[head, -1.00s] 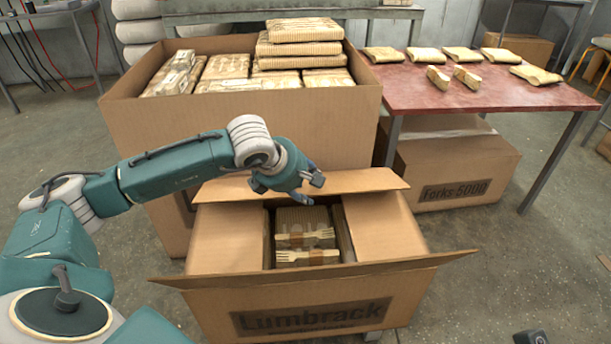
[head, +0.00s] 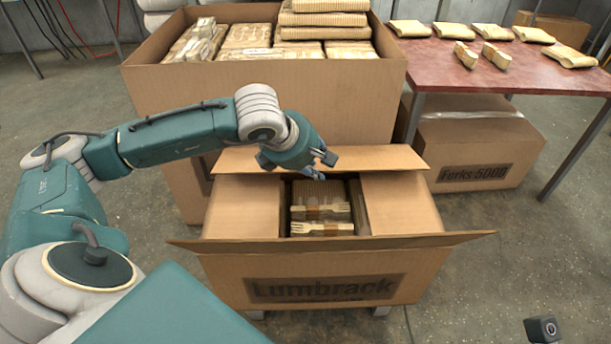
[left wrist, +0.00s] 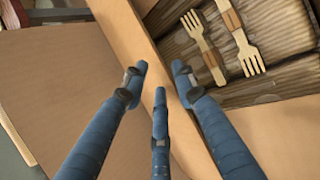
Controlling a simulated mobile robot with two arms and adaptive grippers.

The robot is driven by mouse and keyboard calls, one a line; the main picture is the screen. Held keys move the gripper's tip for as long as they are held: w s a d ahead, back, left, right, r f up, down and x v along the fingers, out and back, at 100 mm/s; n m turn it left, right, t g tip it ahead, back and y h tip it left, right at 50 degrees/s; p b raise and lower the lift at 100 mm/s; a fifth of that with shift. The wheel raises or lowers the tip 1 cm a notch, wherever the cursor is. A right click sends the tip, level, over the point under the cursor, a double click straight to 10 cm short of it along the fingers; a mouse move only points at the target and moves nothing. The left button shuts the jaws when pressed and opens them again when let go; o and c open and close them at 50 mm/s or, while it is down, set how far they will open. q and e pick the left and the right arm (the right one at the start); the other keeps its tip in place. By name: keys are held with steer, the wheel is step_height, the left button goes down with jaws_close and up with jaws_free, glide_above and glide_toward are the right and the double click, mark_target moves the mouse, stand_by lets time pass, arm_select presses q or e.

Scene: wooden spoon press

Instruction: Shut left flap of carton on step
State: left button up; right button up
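The Lumbrack carton (head: 400,280) stands low in front of me on a support that barely shows. Its left flap (head: 242,205) and right flap (head: 402,206) lie level over the sides, leaving a middle gap. Wooden forks (head: 322,229) show in that gap and in the left wrist view (left wrist: 222,45). The far flap (head: 380,157) sticks up at a slant; the near flap (head: 420,241) juts out towards me. My left gripper (head: 322,168) is above the far flap, its three fingers (left wrist: 158,85) spread and empty. Whether a finger touches cardboard cannot be told.
A large open carton (head: 270,95) full of wrapped packs stands close behind. A red table (head: 480,75) with paper packs is at the back right, over a Forks 5000 box (head: 480,150). Floor right of the carton is clear.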

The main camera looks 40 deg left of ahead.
arm_select(q)
steer(key=s+d+r+b, duration=0.1)
steer(key=s+d+r, duration=0.1)
steer(key=s, duration=0.5)
steer(key=shift+s+r+b, duration=0.25)
steer(key=shift+r+b, duration=0.1)
steer(key=shift+r, duration=0.1)
stand_by(0.3)
step_height(320, 180, up, 10)
steer(key=shift+b, duration=0.35)
stand_by(0.5)
